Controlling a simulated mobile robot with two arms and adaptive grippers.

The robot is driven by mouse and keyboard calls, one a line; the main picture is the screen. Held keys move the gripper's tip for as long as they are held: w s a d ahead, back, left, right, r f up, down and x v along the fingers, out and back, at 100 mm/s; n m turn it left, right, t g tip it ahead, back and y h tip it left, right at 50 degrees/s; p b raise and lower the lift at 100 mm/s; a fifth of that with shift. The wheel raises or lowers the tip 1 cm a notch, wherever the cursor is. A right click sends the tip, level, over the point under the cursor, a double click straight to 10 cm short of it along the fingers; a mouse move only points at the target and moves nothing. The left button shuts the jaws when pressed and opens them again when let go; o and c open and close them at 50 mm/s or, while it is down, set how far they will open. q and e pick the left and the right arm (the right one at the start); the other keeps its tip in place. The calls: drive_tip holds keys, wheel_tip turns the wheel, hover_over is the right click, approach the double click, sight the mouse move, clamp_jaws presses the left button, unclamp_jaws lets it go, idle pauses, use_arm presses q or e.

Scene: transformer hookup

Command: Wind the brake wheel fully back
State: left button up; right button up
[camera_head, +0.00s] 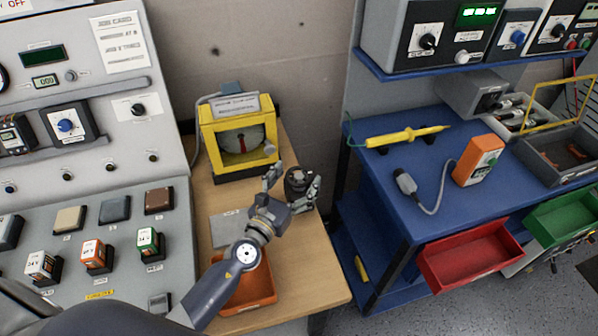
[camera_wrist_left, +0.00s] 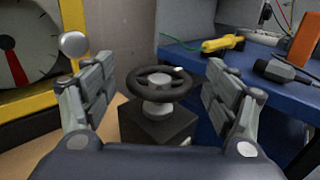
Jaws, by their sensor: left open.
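The brake wheel (camera_wrist_left: 158,82) is a small black handwheel with a pale hub on a dark block (camera_wrist_left: 157,130). In the left wrist view it sits between the two fingers of my left gripper (camera_wrist_left: 158,98), with a gap on each side. In the head view the brake wheel (camera_head: 297,180) is at the right side of the wooden bench, partly hidden by my left gripper (camera_head: 291,187). My left gripper is open and appears to touch nothing. My right gripper is in neither view.
A yellow-framed dial gauge (camera_head: 238,138) stands behind my left gripper. An orange tray (camera_head: 248,292) and a grey plate (camera_head: 230,228) lie on the wooden bench (camera_head: 318,275). A blue bench (camera_head: 385,185) with a yellow probe (camera_head: 405,136) and orange meter (camera_head: 478,160) is at the right.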

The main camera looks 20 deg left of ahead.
use_arm(q)
drive_tip(key=shift+w+d, duration=0.2)
drive_tip(key=shift+w, duration=0.7)
drive_tip(key=shift+c, duration=0.5)
drive_tip(key=c, duration=1)
drive_tip(key=n+y+p, duration=0.1)
drive_tip(key=y+p, duration=0.1)
drive_tip(key=shift+d+r+n+y, duration=0.1)
drive_tip(key=shift+r+n+y, duration=0.2)
drive_tip(key=shift+n, duration=0.1)
drive_tip(key=shift+f+n+y+p, duration=0.1)
drive_tip(key=shift+n+y+p, duration=0.25)
drive_tip(key=shift+n+y, duration=0.2)
drive_tip(key=shift+f+n+y, duration=0.15)
drive_tip(key=shift+n+y, duration=0.7)
drive_tip(key=shift+y, duration=0.8)
